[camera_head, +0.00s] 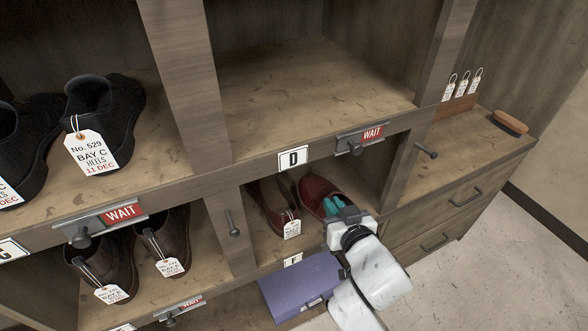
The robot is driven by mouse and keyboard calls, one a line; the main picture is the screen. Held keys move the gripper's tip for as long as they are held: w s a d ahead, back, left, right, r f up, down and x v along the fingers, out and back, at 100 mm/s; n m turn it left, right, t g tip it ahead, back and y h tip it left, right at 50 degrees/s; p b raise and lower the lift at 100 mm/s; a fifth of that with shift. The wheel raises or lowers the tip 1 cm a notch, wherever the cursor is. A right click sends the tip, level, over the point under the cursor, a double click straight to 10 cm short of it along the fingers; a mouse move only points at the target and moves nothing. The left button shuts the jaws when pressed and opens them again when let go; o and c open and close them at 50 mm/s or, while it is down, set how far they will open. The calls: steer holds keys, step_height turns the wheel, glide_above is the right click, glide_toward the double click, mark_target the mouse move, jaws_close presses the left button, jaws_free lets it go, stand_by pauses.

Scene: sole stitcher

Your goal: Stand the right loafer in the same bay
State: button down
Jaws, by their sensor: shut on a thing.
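A dark red loafer (317,187) is in the lower bay under the plate marked D, its toe toward the back of the bay. My gripper (335,207) is shut on its heel end, and teal parts show at the shoe's opening. Another dark red loafer (268,203) with a white tag (292,229) stands in the same bay, just to the left. The two shoes are close side by side. The held loafer's sole is hidden, so I cannot tell whether it touches the bay floor (257,245). The bay's lower plate (293,260) is partly legible.
A purple box (300,287) sits below the bay, beside my arm. A post with a peg (232,224) bounds the bay on the left. Bay D above (300,95) is empty. Tagged dark shoes (172,240) fill the bay to the left. A brush (510,122) lies on the right counter.

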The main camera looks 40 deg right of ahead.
mark_target(325, 194)
steer(key=w+d, duration=0.2)
steer(key=w, duration=0.3)
steer(key=w+d+p, duration=0.1)
steer(key=w+d, duration=0.1)
steer(key=w, duration=0.3)
steer(key=w+d+p, duration=0.1)
steer(key=w+d, duration=0.2)
steer(key=w, duration=0.2)
steer(key=shift+d+r, duration=0.1)
steer(key=shift+r, duration=0.1)
steer(key=shift+w+f, duration=0.1)
steer(key=shift+f, duration=1.7)
steer(key=shift+f, duration=0.1)
steer(key=c, duration=1.2)
jaws_free()
steer(key=v, duration=1.2)
